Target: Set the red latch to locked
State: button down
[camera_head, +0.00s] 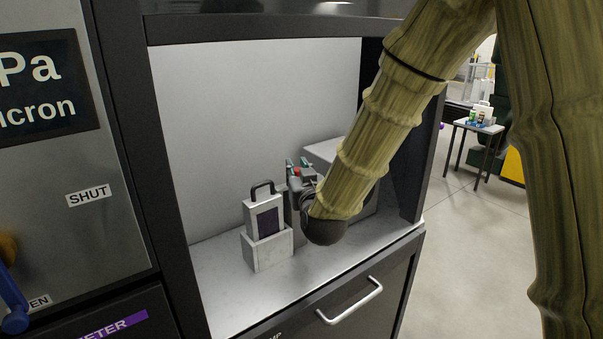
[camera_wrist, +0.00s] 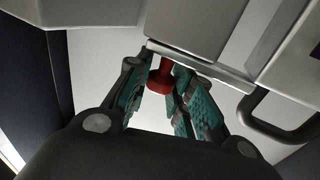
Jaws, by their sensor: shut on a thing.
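The red latch (camera_wrist: 160,80) shows in the wrist view as a small red knob or stub under the edge of a grey casing. My gripper (camera_wrist: 163,88) has its teal-padded fingers on either side of it and is shut on it. In the head view my gripper (camera_head: 299,166) is partly hidden behind my arm, beside a grey machine (camera_head: 328,152) in the alcove. A small bit of red shows between the fingers there. The latch's full shape and its lock marking cannot be made out.
A white box with a black handle (camera_head: 263,215) stands in a pale holder (camera_head: 268,250) left of my gripper. The alcove's dark frame (camera_head: 397,165) is close on the right. The counter's front (camera_head: 245,300) is clear. A drawer handle (camera_head: 350,302) sticks out below.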

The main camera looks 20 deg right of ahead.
jog(key=shift+f, duration=0.1)
jog(key=c, duration=1.6)
grip_release()
jog(key=shift+a, duration=0.1)
jog(key=o, duration=0.3)
jog(key=shift+s+a, duration=0.1)
jog(key=shift+a, duration=0.1)
jog(key=shift+o, duration=0.2)
jog(key=shift+d, duration=0.25)
jog(key=s, duration=0.7)
jog(key=shift+s+a, duration=0.25)
jog(key=shift+a, duration=0.05)
